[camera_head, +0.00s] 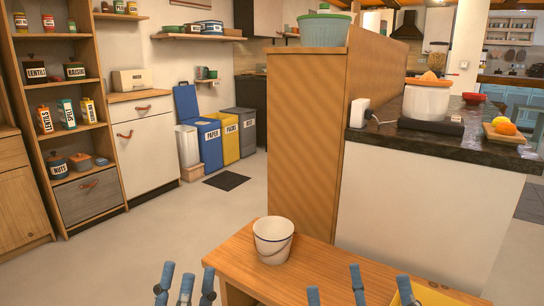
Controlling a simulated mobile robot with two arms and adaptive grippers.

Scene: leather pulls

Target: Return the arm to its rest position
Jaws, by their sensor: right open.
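My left gripper (187,280) is at the bottom edge, left of the wooden bench. Only its blue fingertips show, standing close to each other, and I see nothing between them. The rest of it is cut off. My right gripper (357,290) is at the bottom edge in front of the bench, its blue fingers spread wide and empty. The arms behind both grippers are out of view.
A white bucket (273,240) stands on the wooden bench (232,258), between the grippers in the picture. A yellow thing (430,294) lies on the bench by my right gripper. A wooden shelf (35,88) and a white cabinet (145,160) stand left. The floor (150,235) between is clear.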

